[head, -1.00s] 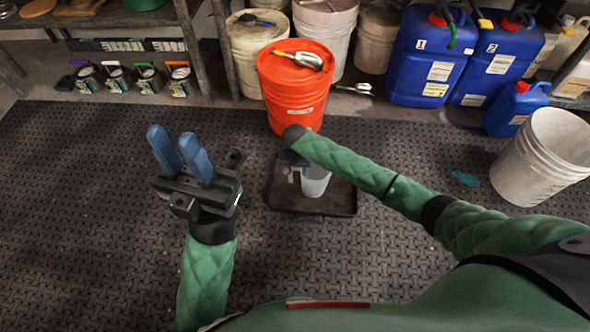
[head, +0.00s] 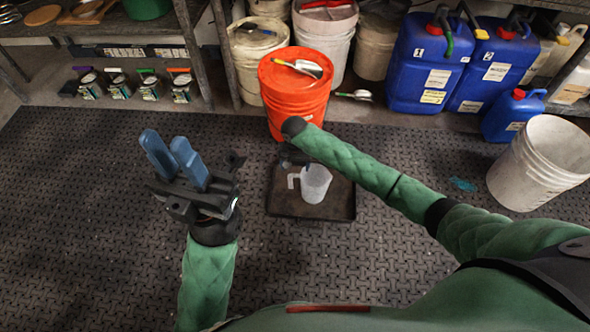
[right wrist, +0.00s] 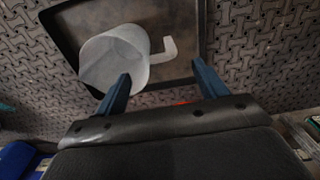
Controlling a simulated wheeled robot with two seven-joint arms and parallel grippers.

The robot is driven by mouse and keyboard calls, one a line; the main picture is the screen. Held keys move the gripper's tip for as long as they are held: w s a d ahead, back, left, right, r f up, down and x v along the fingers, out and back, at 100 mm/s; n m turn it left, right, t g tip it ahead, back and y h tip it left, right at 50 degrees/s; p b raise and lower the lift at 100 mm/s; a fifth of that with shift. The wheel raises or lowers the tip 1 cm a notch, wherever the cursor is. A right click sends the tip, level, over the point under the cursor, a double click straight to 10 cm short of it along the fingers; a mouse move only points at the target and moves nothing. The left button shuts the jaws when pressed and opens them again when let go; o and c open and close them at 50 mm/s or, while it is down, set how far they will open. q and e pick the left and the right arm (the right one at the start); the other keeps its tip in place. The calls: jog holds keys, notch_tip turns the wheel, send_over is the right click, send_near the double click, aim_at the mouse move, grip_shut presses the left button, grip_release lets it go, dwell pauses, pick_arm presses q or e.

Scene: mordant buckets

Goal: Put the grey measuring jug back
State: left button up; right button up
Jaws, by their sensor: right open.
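The grey measuring jug (head: 315,184) stands on a dark tray (head: 312,210) on the floor mat, its handle to the left in the head view. In the right wrist view the jug (right wrist: 112,62) is near the fingertips, with its handle to the right and the tray rim (right wrist: 70,45) around it. My right gripper (right wrist: 162,80) is open and empty. The jug is not between its fingers; one fingertip overlaps the jug's edge in the picture, and I cannot tell if they touch. My left gripper (head: 172,155) is raised over the mat, empty, with its blue fingers apart.
An orange bucket (head: 293,100) with a scoop on its lid stands behind the tray. Blue canisters (head: 425,70) stand at the back right, and an open white bucket (head: 535,165) at the right. Several small tins (head: 150,88) line the back left. The left mat is clear.

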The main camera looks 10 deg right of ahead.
notch_tip(320, 180, up, 4)
jog(key=shift+r+p, duration=0.25)
jog(key=shift+p, duration=0.3)
